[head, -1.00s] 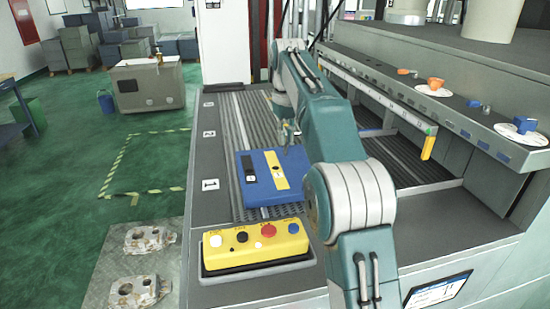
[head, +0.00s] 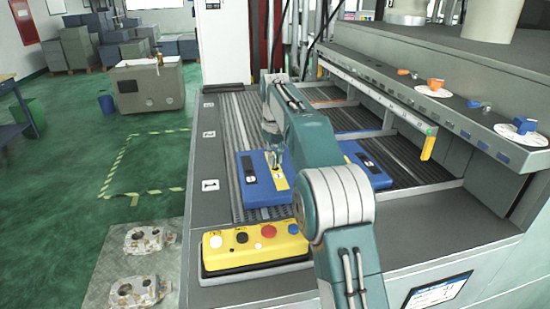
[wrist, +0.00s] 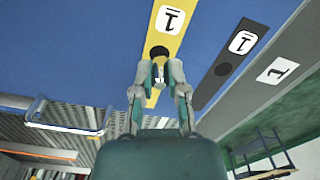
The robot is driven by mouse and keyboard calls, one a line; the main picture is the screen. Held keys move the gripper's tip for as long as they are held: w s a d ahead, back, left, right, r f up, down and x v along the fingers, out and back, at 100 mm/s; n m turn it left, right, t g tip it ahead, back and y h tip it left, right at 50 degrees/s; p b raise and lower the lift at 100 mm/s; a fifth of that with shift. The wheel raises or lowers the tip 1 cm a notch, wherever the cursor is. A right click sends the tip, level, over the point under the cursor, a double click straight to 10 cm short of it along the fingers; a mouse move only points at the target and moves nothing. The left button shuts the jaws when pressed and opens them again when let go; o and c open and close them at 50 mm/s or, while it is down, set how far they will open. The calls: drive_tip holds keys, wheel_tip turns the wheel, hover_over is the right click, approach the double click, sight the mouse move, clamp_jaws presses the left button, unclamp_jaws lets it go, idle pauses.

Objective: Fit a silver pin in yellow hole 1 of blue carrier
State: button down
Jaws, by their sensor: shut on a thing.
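My gripper (wrist: 160,82) is shut on a small silver pin (wrist: 160,74), mostly hidden between the fingers. In the head view my gripper (head: 275,158) is low over the yellow strip. I cannot tell whether the pin tip touches the hole.
A yellow button box (head: 256,247) stands in front of the carrier. A rail with a yellow end (head: 428,148) runs along the right, below a ledge with small coloured parts. A black strip (wrist: 224,69) with a dark hole is beside the yellow strip.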

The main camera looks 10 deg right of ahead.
drive_tip(key=shift+f, duration=0.1)
drive_tip(key=c, duration=0.7)
unclamp_jaws()
drive_tip(key=shift+w+r, duration=0.15)
drive_tip(key=shift+r, duration=3.7)
